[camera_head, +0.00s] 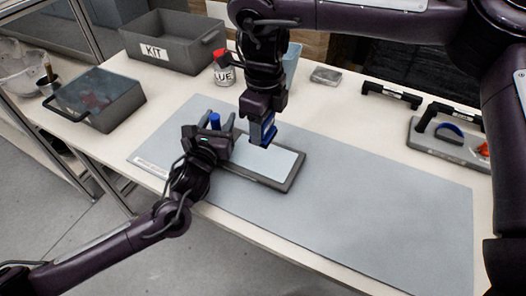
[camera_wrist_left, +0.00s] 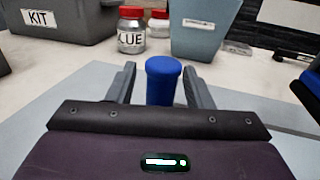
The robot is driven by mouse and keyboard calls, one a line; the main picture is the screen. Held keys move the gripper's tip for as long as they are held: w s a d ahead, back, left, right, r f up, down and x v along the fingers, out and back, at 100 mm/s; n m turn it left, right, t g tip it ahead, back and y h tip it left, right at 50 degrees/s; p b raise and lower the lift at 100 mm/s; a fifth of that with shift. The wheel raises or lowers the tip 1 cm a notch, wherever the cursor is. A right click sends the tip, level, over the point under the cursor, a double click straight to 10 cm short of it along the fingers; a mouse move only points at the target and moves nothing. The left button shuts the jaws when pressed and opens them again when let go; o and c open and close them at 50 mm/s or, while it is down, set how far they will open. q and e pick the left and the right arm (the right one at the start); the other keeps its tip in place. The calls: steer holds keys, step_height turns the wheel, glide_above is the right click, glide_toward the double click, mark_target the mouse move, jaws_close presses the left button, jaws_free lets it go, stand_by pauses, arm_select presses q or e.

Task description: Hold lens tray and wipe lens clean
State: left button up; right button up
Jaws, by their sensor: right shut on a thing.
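The dark-framed lens tray (camera_head: 292,178) lies on the grey mat with a pale, flat lens (camera_head: 270,158) in it. An upright blue knob (camera_head: 215,121) stands at its left end; it also shows in the left wrist view (camera_wrist_left: 164,82). My left gripper (camera_head: 219,125) is open, with its fingers on either side of the knob; a gap shows at the knob's left side. My right gripper (camera_head: 262,122) points down, shut on a small blue block (camera_head: 264,132) over the lens. I cannot tell whether the block touches the lens.
A grey KIT bin (camera_head: 172,45), a red-capped glue bottle (camera_head: 224,70) and a light blue bin (camera_head: 291,62) stand behind. A lidded dark box (camera_head: 100,98) is at left. The mat's right half (camera_head: 390,200) is clear.

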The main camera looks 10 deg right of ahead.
arm_select(q)
steer(key=v, duration=1.1)
steer(key=shift+s, duration=0.2)
steer(key=shift+s+a+p, duration=0.25)
steer(key=shift+s+p, duration=0.05)
steer(key=shift+s, duration=0.35)
arm_select(e)
steer(key=shift+r, duration=0.3)
arm_select(q)
steer(key=p+v, duration=0.3)
steer(key=v, duration=0.2)
steer(key=shift+r, duration=0.1)
arm_select(e)
step_height(320, 180, up, 3)
arm_select(q)
steer(key=shift+s+a, duration=0.15)
steer(key=shift+s, duration=0.4)
arm_select(e)
steer(key=shift+r, duration=0.2)
